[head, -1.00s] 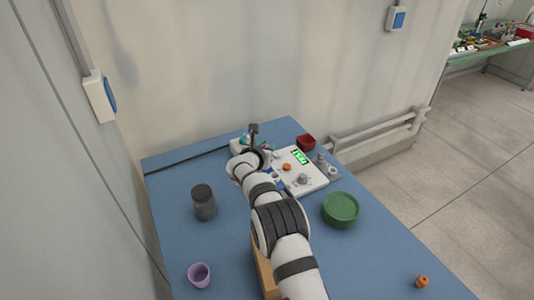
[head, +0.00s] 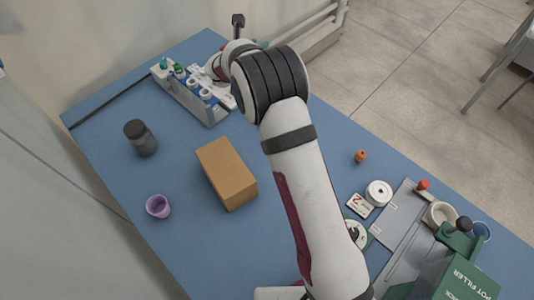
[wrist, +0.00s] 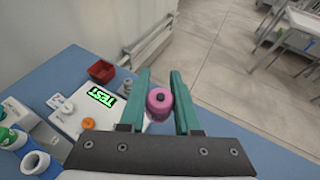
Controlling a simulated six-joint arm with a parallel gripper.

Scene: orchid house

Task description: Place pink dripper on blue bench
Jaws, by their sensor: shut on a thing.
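The pink dripper (wrist: 158,104) is a small pink, rounded piece with a dark centre on its end. My gripper (wrist: 160,82) is shut on it, with a teal finger on each side in the wrist view. Behind it that view shows the bench edge and pale floor, so I cannot tell its height over the bench. In the head view my arm hides the dripper and most of the gripper, at the bench's far end. The blue bench (head: 200,255) fills much of the head view and also shows in the wrist view (wrist: 62,84).
A cardboard box (head: 227,172), a dark jar (head: 141,139) and a purple cup (head: 158,206) stand left of my arm. A rack of bottles (head: 190,90) is at the far end. A green pot filler (head: 455,275) is at right. A red tray (wrist: 102,71) sits beside the lit tester (wrist: 85,115).

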